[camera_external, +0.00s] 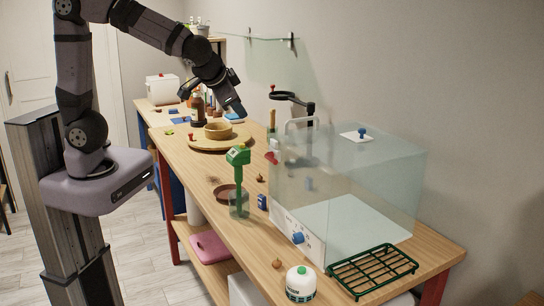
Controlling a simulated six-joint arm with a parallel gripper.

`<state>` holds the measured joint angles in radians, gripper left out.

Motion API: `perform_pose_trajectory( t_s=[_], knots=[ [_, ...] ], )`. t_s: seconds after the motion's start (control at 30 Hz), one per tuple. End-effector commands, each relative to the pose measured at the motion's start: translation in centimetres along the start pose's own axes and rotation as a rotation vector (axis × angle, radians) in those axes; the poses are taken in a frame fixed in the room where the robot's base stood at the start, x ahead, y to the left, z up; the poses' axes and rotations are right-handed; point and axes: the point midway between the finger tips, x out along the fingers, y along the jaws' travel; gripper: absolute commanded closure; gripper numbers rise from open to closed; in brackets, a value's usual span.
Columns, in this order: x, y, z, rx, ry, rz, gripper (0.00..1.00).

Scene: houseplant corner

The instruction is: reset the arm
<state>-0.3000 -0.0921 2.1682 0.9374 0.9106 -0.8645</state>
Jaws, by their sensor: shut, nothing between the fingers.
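My gripper (238,106) is at the end of my dark arm, which reaches from the left over the wooden bench (200,172). The gripper points down and to the right. It is shut with nothing in it. It appears above and a little to the right of a round wooden board (199,145) with a tan bowl (217,130) on it. The exact height over the bench is hard to tell from this one view.
A clear box (345,185) fills the bench's right side. In front stand a green-topped tool in a glass jar (238,207), a white round container (300,284) and a green rack (372,270). A black ring stand (309,112) rises near the wall.

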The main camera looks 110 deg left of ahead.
Motion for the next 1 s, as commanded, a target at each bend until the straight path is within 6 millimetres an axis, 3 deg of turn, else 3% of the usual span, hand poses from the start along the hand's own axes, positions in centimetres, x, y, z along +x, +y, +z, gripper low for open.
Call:
perform_pose_trajectory(
  t_s=[0.37,0.53,0.63,0.83,1.0],
  knots=[
    [0.0,0.0,0.0,0.030,0.000,0.000,1.00],
    [0.0,0.5,-0.1,0.184,0.006,0.019,1.00],
    [0.1,2.4,1.2,0.299,-0.023,0.095,1.00],
    [-0.2,9.2,10.0,0.458,-0.183,0.384,1.00],
    [-3.0,14.8,17.9,0.456,-0.310,0.604,1.00]
  ],
)
